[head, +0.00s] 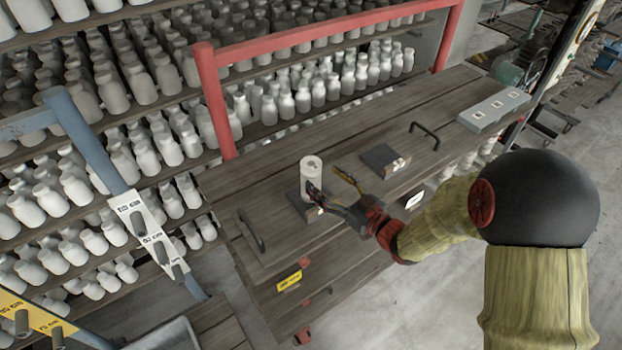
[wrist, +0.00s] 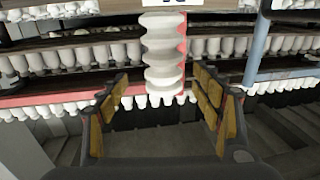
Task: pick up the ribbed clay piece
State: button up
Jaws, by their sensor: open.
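The ribbed clay piece (head: 311,172) is a pale upright cylinder with a hole in its top. It stands on a dark square plate on the wooden workbench. In the wrist view, which looks upside down, the ribbed clay piece (wrist: 163,55) shows stacked rounded ribs and lies in line with the gap between the fingers. My gripper (head: 329,184) is open and empty, close to the right of the piece; one finger overlaps its lower right side in the head view. The wrist view shows both yellow-padded fingers of my gripper (wrist: 160,78) spread apart. I cannot tell whether either touches the piece.
A second dark plate (head: 384,159) with a small tag lies right of the piece. Black handles (head: 251,231) (head: 425,135) rise from the bench (head: 240,190). A grey box (head: 494,110) stands at its right end. A red frame (head: 212,100) and shelves of white bottles stand behind.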

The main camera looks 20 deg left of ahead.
aim_at(310, 166)
jog(key=p+x, duration=0.1)
jog(key=x, duration=0.1)
jog(key=p+x, duration=0.1)
jog(key=x, duration=0.2)
jog(key=shift+a, duration=0.4)
jog(key=shift+s, duration=0.1)
jog(key=shift+c, duration=1.3)
grip_shut()
jog(key=shift+r, duration=0.15)
